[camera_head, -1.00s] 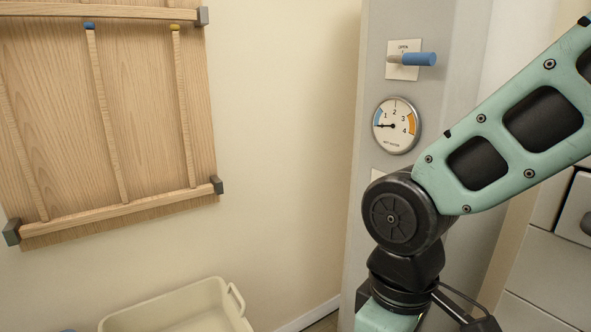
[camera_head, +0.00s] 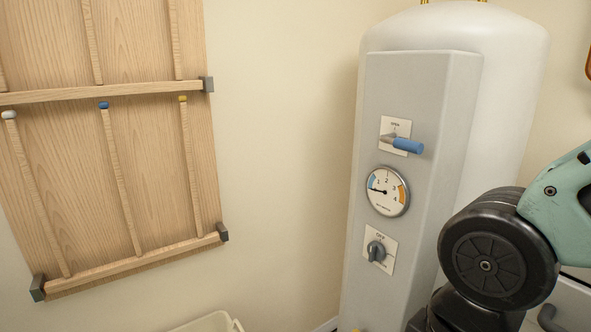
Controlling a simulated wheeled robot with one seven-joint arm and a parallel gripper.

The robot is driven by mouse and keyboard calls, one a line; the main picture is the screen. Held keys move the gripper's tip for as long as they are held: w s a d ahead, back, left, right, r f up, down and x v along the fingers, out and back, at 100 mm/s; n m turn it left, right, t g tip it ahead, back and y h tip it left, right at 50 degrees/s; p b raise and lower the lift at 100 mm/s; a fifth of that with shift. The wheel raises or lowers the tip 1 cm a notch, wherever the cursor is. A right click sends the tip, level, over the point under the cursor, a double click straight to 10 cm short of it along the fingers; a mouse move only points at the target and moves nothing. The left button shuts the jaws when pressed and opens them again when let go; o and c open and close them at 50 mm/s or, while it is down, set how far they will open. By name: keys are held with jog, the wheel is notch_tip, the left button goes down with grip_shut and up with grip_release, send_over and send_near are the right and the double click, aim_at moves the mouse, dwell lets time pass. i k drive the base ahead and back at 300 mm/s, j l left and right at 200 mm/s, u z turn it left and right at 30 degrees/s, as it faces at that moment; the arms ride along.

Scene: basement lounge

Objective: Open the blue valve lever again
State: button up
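The blue valve lever (camera_head: 407,146) sticks out to the right from a white plate marked OPEN (camera_head: 396,125) on the grey front panel of a white tank. The lever lies roughly sideways, tilted slightly down at its blue end. Below it is a round gauge (camera_head: 387,191) with its needle pointing left, near 1. My arm stands at the lower right, clear of the lever. My gripper is out of the picture.
The white tank (camera_head: 510,60) fills the right side. A wooden rack with cues (camera_head: 150,170) hangs on the left wall. A cream bin (camera_head: 210,323) shows at the bottom edge. The space left of the tank is open.

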aim_at(409, 146)
jog(key=k+l, duration=0.15)
jog(key=k, duration=0.7)
